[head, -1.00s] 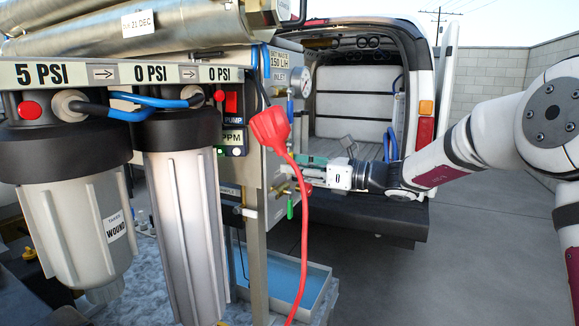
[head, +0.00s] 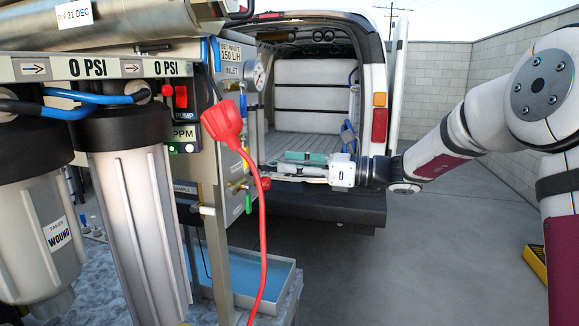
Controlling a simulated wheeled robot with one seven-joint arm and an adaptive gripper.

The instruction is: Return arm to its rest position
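My arm reaches in from the right in the head view, with a white and maroon forearm and a white wrist block. My gripper (head: 292,163) points left, just right of the filter rack's (head: 215,165) valve side, in front of the open van. Its fingers are slim, grey and greenish, and seen side-on. I see nothing clearly held, and cannot tell whether the fingers are apart. A red valve knob (head: 265,183) shows just below and left of the fingertips, and a red plug (head: 222,122) with its cord hangs further left.
Two filter housings, including the nearer-centre one (head: 132,220), fill the left. A blue-lined tray (head: 250,278) sits below the rack. The van (head: 320,95) stands open behind my gripper. Grey pavement (head: 415,265) is clear at lower right, with a yellow object (head: 538,265) at the edge.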

